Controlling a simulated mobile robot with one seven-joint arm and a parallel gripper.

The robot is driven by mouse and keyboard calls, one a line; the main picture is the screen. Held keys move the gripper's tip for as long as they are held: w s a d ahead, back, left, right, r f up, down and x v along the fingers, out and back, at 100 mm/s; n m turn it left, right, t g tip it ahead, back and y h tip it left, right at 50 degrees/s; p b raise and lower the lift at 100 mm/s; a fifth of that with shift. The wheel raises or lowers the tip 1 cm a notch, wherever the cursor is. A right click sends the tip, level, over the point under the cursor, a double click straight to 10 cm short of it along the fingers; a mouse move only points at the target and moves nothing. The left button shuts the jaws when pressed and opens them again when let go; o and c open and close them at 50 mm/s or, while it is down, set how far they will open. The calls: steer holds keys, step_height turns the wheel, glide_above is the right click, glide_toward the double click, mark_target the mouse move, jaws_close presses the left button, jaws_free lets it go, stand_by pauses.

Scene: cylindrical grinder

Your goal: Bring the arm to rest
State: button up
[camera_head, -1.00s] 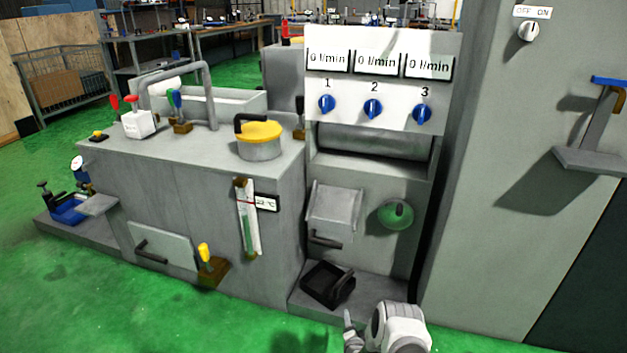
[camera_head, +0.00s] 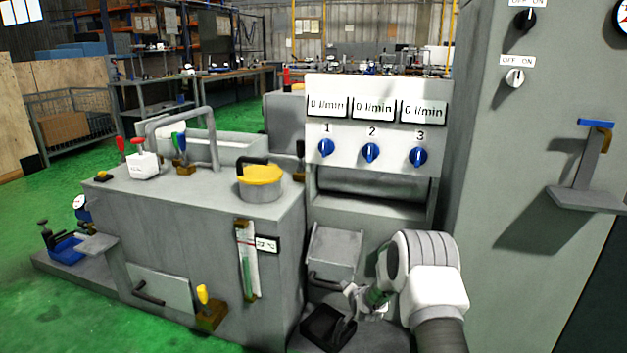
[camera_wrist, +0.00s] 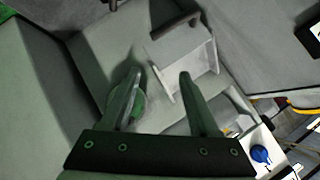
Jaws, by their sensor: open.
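My gripper (camera_head: 352,292) is at the lower right in the head view, in front of the machine's lower bay. In the wrist view its two fingers (camera_wrist: 160,76) are apart with no object held between them. A grey angled box (camera_head: 334,250) is just beyond the fingers; it also shows in the wrist view (camera_wrist: 192,55). The green round knob (camera_wrist: 139,108) is partly hidden behind the left finger in the wrist view. I cannot tell the exact gap between the fingers and these parts.
A black tray (camera_head: 322,326) sits on the ledge below my gripper. The flow panel (camera_head: 372,125) with three blue knobs is above. A tall grey cabinet (camera_head: 500,200) stands close on the right.

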steer(key=s+r+n+g, duration=0.15)
steer(key=s+r, duration=0.35)
steer(key=r, duration=0.5)
steer(key=s+d+r+n, duration=0.1)
steer(key=s+r+n, duration=0.1)
steer(key=s+r, duration=0.5)
steer(key=s+r+n+g, duration=0.1)
steer(key=s+r, duration=0.3)
steer(key=r, duration=0.8)
steer(key=s+d+r+n+g, duration=0.1)
steer(key=s+r+n+g, duration=0.15)
steer(key=s, duration=1.45)
steer(key=s+r+n+g, duration=0.1)
steer(key=s+r, duration=0.3)
steer(key=s, duration=1.2)
step_height(320, 180, up, 28)
steer(key=p, duration=2.8)
steer(key=shift+d+r+h+p, duration=0.2)
steer(key=shift+r+h+p, duration=0.1)
steer(key=shift+h, duration=0.1)
